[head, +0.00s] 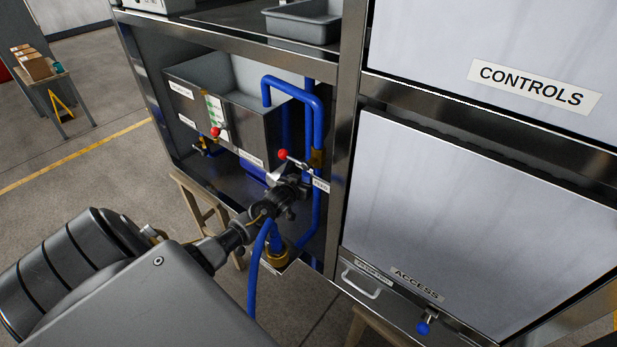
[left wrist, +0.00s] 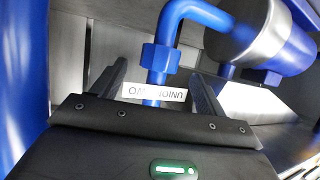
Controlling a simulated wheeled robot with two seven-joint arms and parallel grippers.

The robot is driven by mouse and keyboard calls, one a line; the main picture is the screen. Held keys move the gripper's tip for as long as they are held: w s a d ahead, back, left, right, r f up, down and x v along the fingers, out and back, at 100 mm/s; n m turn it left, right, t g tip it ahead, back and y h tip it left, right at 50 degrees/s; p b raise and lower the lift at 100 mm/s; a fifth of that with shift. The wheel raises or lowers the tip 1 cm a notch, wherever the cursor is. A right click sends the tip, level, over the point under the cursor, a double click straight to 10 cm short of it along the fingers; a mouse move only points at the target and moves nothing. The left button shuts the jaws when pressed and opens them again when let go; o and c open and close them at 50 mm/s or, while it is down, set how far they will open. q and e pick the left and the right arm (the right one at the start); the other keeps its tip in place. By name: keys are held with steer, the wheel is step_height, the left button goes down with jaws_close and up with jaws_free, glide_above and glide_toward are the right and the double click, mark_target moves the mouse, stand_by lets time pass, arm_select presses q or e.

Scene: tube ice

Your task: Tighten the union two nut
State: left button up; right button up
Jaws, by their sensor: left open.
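The union two nut is a blue hex nut (left wrist: 160,58) on a bent blue pipe (left wrist: 190,14) in the left wrist view. A white label (left wrist: 153,92), upside down and partly readable as UNION, is just below it. My left gripper (left wrist: 158,74) is open, with one dark finger on each side of the nut and pipe and gaps showing on both sides. In the head view my left gripper (head: 288,187) reaches into the cabinet by the blue pipes and hides the nut. My right gripper is not in view.
A grey tank (head: 235,112) with a blue outlet pipe (head: 299,88) and red-knobbed valves stands behind the gripper. A steel post (head: 345,130) and the ACCESS panel (head: 470,220) close off the right. A silver cylinder (left wrist: 262,38) is right of the nut in the wrist view.

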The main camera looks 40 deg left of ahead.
mark_target(304, 177)
arm_select(q)
steer(key=x, duration=0.4)
steer(key=shift+w+a+f, duration=0.15)
steer(key=shift+w+f, duration=0.15)
steer(key=shift+w, duration=0.2)
steer(key=c, duration=0.9)
steer(key=m+h+b, duration=0.2)
steer(key=shift+a+f+t+h, duration=0.1)
steer(key=shift+a+t+h, duration=0.2)
steer(key=shift+h, duration=0.1)
steer(key=shift+c, duration=0.2)
steer(key=shift+m+h+b, duration=0.3)
steer(key=shift+m+h, duration=0.2)
steer(key=shift+m, duration=0.1)
steer(key=shift+d, duration=0.1)
